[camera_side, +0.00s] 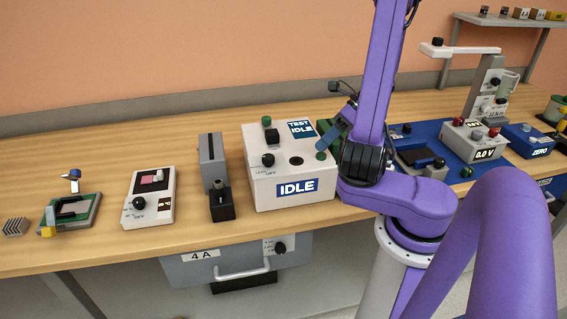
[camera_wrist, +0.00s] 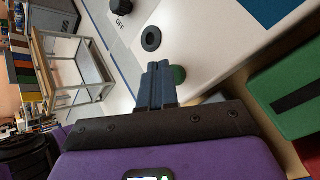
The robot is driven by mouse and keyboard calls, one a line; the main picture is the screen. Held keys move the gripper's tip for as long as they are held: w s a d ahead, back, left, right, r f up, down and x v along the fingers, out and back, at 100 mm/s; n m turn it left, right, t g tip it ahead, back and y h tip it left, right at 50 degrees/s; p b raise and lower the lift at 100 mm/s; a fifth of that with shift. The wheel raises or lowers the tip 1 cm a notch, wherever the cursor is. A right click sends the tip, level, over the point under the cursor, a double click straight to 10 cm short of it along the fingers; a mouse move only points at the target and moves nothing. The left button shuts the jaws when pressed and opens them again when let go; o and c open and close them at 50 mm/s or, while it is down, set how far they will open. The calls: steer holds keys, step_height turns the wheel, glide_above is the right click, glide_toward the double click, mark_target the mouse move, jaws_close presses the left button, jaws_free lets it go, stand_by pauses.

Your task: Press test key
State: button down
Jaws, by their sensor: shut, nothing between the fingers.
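A white test box (camera_side: 262,188) stands on the bench with IDLE on its front display (camera_side: 297,187). A TEST IDLE panel (camera_side: 301,128) is on its top. A round green key (camera_wrist: 178,76) shows in the wrist view, partly hidden behind my fingers; green also shows at the box's right edge in the side view (camera_side: 321,155). My gripper (camera_wrist: 155,72) is shut and empty, its blue fingers together. In the side view it (camera_side: 324,146) points down at the box top's right side, close to the green. Whether the tips touch it I cannot tell.
The box top also carries a black knob (camera_side: 268,160), a dark block with a green cap (camera_side: 271,134) and a black ring (camera_wrist: 151,38). A grey upright unit (camera_side: 212,165) stands left of it. A blue mat (camera_side: 455,165) with instruments lies right.

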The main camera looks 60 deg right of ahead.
mark_target(324, 153)
steer(key=shift+f, duration=0.45)
stand_by(0.4)
steer(key=shift+r, duration=1)
steer(key=shift+r, duration=3)
